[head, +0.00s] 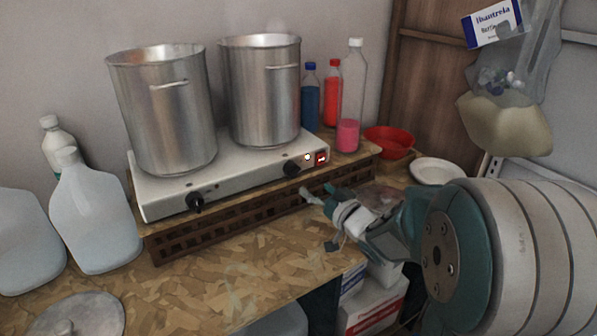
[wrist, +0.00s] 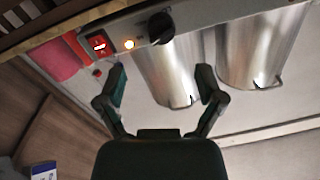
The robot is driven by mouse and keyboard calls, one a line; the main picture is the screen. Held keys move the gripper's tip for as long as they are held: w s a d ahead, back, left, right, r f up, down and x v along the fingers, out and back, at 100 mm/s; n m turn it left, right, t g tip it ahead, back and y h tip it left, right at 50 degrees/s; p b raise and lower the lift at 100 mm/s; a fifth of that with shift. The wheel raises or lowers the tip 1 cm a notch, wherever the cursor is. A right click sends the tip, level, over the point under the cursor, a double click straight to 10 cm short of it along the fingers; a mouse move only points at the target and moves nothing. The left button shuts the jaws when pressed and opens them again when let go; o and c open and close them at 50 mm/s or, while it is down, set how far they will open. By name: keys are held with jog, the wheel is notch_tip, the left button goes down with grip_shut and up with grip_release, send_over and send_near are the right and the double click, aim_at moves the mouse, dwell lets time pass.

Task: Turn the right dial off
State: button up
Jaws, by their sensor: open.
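The right dial (head: 291,168) is a black knob on the front panel of a white two-plate cooker (head: 240,178). It also shows at the top of the wrist view (wrist: 160,28), which looks upside down. A lit indicator light (head: 308,157) and a red switch (head: 322,158) sit to the dial's right; both show in the wrist view, the light (wrist: 129,44) beside the switch (wrist: 98,45). My gripper (head: 321,218) is open and empty, in front of and below the dial, apart from it. In the wrist view the dial lies beyond my spread fingers (wrist: 160,78).
Two tall metal pots (head: 165,115) (head: 263,95) stand on the cooker. A left dial (head: 195,200) is on the same panel. Bottles (head: 349,100) and a red bowl (head: 390,142) stand right of the cooker. Jugs (head: 92,215) are at left. The wooden counter (head: 250,260) in front is mostly clear.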

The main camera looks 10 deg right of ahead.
aim_at(297, 174)
jog(key=x, duration=0.9)
jog(key=shift+s, duration=0.1)
jog(key=c, duration=1.2)
